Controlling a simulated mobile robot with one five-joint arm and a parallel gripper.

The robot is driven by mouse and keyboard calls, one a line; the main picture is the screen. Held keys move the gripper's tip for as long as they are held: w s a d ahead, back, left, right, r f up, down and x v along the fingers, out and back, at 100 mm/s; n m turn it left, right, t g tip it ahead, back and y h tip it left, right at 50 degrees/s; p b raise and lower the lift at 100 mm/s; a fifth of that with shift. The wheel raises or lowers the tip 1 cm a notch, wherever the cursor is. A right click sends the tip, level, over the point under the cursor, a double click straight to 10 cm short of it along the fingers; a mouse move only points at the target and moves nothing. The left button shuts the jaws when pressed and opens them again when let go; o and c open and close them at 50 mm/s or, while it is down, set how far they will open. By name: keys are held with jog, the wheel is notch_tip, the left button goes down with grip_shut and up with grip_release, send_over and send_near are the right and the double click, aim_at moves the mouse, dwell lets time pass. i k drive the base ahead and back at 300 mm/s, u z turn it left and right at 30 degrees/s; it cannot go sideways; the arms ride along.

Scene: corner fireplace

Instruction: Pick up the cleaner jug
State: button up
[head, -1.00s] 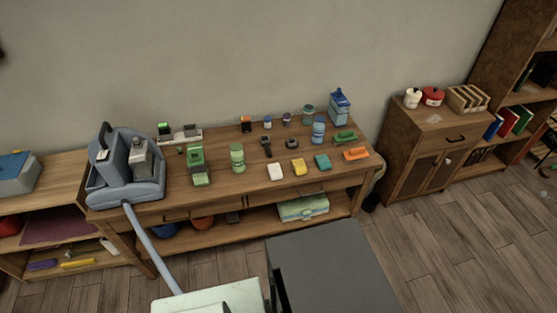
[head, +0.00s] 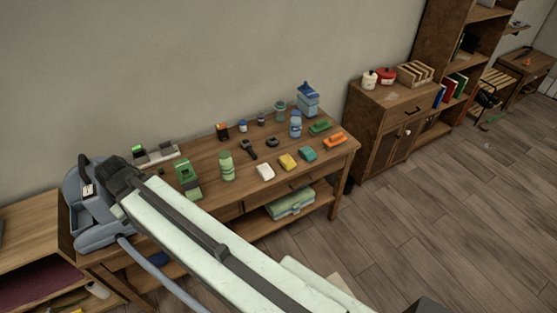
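The blue jug (head: 308,101), which looks like the cleaner jug, stands upright at the back right of the wooden table (head: 318,165), near the wall. My pale arm crosses the front left of the table. The dark end of my arm, where my gripper (head: 122,182) seems to be, is at the table's left end by the grey-blue caddy, far from the jug. Its fingers cannot be made out, and nothing shows held in it. My arm hides part of the caddy and the table's front left.
The grey-blue caddy (head: 92,238) has a hose at its front. A blue bottle (head: 295,125) and a teal-lidded jar (head: 280,112) stand close to the jug. Several small items cover the tabletop. A cabinet (head: 372,127) stands to the right.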

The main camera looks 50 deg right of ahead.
aim_at(225, 160)
jog(key=z, duration=1.15)
jog(key=i, duration=1.05)
jog(key=u, duration=0.1)
